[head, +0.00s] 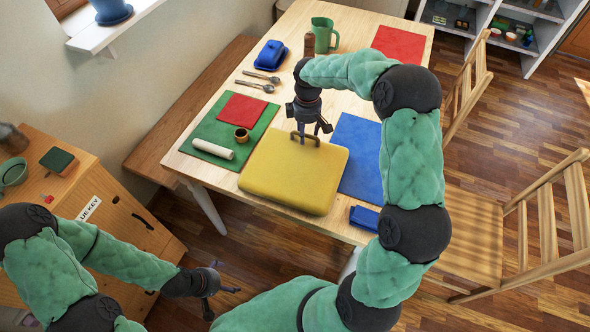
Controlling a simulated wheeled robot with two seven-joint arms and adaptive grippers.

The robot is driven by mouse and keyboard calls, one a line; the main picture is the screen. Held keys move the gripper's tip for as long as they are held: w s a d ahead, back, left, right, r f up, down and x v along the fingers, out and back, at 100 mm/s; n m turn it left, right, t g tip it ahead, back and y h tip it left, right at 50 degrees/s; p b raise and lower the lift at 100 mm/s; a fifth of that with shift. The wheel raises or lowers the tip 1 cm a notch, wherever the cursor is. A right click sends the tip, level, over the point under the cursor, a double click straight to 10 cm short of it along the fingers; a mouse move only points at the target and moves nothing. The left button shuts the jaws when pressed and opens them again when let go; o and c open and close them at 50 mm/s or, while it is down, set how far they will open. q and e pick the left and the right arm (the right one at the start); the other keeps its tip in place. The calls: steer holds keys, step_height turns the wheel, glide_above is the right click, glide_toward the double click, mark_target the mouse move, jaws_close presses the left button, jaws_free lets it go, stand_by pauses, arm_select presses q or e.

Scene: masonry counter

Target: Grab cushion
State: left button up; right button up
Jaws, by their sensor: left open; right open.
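A yellow cushion (288,177) lies flat near the front edge of the wooden table, with a brown loop handle (318,136) at its far side. My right gripper (306,138) points down at this handle, its fingers open. Whether the fingers touch the handle or are just above it, I cannot tell. My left gripper (224,290) is open and empty, low over the floor in front of the table and well apart from the cushion.
A green mat (212,130) with a red cloth (243,108), white roll (213,149) and small brown cup (241,135) lies left of the cushion. A blue mat (356,150) lies right. A blue box (364,217) sits at the front edge. Wooden chairs (480,235) stand right.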

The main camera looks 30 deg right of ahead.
step_height(320, 180, down, 2)
steer(key=shift+f, duration=0.1)
jaws_close()
steer(key=shift+r, duration=0.25)
